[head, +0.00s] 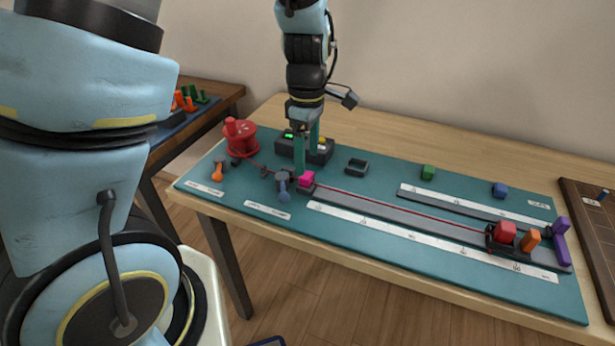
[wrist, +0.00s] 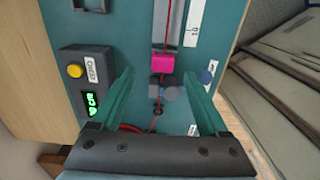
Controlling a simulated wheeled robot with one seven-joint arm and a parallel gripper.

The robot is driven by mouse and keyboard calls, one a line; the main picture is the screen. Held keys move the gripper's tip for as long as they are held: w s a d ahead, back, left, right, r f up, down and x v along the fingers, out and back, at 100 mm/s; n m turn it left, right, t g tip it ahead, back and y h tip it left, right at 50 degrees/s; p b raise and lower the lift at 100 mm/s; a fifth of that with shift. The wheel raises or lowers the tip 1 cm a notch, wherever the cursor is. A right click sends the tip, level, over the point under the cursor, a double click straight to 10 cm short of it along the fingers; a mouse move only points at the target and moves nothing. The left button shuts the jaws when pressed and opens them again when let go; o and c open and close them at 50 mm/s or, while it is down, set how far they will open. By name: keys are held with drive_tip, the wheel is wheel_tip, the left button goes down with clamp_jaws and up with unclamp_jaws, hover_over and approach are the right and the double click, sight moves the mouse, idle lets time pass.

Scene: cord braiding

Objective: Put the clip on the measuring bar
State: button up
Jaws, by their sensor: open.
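My gripper (head: 307,152) is open, pointing down over the left part of the teal mat, near a grey-blue lever (head: 283,186) and a magenta block (head: 307,179). In the wrist view nothing is between its teal fingers (wrist: 161,85) that I can tell is held; the lever and a red cord lie below. The magenta block (wrist: 163,63) sits at the near end of a long grey bar (head: 400,212) with a white scale. I cannot tell which piece is the clip; a green block (head: 428,172) and a blue block (head: 500,190) stand behind a shorter scaled bar (head: 460,209).
A red spool (head: 240,138) and an orange lever (head: 217,173) stand at left. A dark box (wrist: 88,82) with a yellow button and green display is beside my gripper. A small dark frame (head: 357,166) lies behind the bar. Red (head: 504,232), orange and purple pieces crowd the right end.

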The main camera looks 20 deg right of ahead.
sight(306, 175)
wheel_tip(306, 175, down, 5)
drive_tip(key=shift+s+a+r+p, duration=0.1)
drive_tip(key=shift+s+a+p, duration=0.05)
drive_tip(key=shift+p, duration=0.2)
drive_tip(key=shift+c, duration=0.4)
clamp_jaws()
